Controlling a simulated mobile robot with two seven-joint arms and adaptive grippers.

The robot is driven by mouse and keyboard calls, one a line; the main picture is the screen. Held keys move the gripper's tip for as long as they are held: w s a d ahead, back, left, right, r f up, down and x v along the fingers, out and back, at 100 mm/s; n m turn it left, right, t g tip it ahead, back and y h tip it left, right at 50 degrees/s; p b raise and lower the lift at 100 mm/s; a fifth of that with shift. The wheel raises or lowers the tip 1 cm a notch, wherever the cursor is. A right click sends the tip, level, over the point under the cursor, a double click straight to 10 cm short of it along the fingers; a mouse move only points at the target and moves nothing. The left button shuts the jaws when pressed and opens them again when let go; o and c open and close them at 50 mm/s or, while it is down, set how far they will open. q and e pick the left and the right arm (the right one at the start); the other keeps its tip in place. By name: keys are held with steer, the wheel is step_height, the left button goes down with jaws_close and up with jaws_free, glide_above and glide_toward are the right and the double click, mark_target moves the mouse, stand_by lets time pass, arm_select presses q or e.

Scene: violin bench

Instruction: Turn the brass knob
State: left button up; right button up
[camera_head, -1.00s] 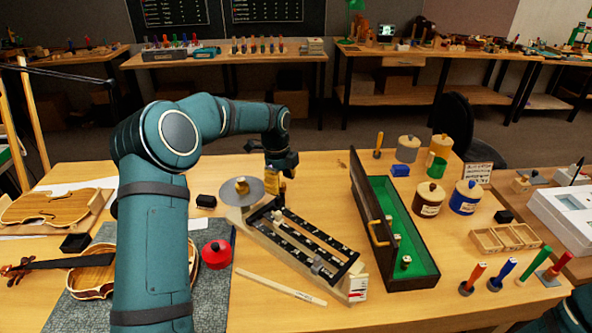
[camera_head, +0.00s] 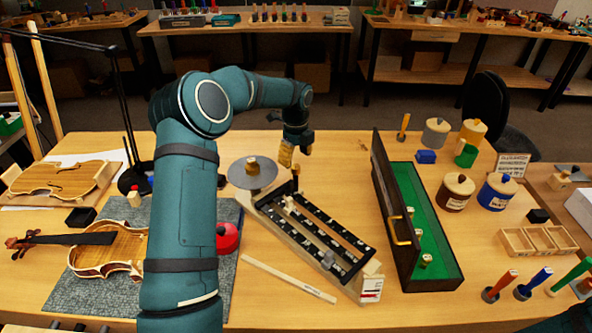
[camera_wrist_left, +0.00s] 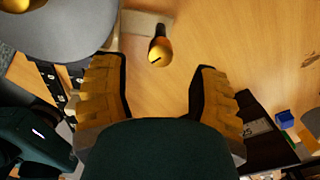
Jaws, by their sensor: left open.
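A small brass knob (camera_wrist_left: 160,50) on a dark shank shows in the left wrist view, ahead of and between my left fingers. The shank rises at a pale wooden block. In the head view a dark upright post (camera_head: 295,180) with a brownish top stands at the far end of the railed wooden fixture (camera_head: 312,237) and looks like the same knob. A grey disc (camera_head: 240,178) with a brass-coloured piece on it sits beside it. My left gripper (camera_head: 286,154) is open and empty, just above and behind the post, touching nothing that I can see. My right gripper is out of view.
An open green-lined case (camera_head: 430,240) stands right of the fixture. A red round pot (camera_head: 228,238) and a violin (camera_head: 110,250) lie left. A pale stick (camera_head: 288,279) lies in front. Lidded jars (camera_head: 455,190) stand at right. Bare table lies behind the fixture.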

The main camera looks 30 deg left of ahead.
mark_target(296, 166)
arm_select(q)
steer(key=shift+f+b, duration=0.3)
steer(key=shift+f, duration=2.1)
jaws_close()
